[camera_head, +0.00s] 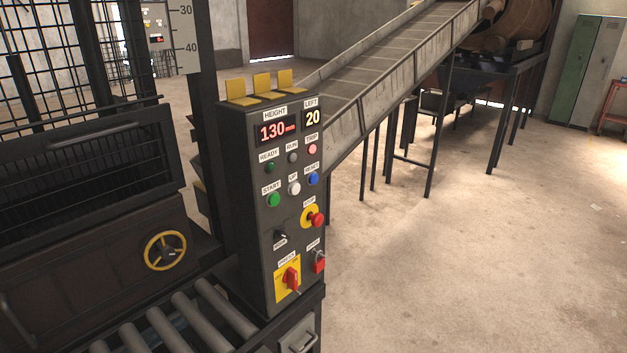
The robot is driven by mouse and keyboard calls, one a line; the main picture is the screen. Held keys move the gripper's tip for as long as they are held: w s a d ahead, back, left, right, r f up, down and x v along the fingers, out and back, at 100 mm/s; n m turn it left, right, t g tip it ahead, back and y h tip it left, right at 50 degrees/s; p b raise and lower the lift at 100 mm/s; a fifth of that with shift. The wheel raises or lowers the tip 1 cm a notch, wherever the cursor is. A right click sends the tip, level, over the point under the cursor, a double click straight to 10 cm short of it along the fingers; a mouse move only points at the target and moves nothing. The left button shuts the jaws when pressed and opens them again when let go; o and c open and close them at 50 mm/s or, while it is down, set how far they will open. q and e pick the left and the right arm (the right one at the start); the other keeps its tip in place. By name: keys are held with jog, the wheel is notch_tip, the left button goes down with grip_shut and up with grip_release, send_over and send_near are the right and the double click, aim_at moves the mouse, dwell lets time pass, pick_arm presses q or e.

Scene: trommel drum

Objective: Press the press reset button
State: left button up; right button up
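The control panel (257,217) is a dark upright box in the middle of the view. Its blue button (313,179) sits on the right of the button row, under a small label that seems to read RESET. A green START button (274,200) and a white button (294,188) are in the same row. Above them, the TRIP lamp (312,149) looks pinkish and bright, while the READY lamp (269,167) and RUN lamp (292,157) look dark. The displays show 130 and 20. Neither of my grippers is in view.
Below the buttons are a red mushroom button (317,220) on yellow, a red rotary switch (292,279) and a red padlock (319,262). Rollers (205,318) and a caged machine (80,190) stand left. A conveyor (395,65) rises behind. Floor at right is clear.

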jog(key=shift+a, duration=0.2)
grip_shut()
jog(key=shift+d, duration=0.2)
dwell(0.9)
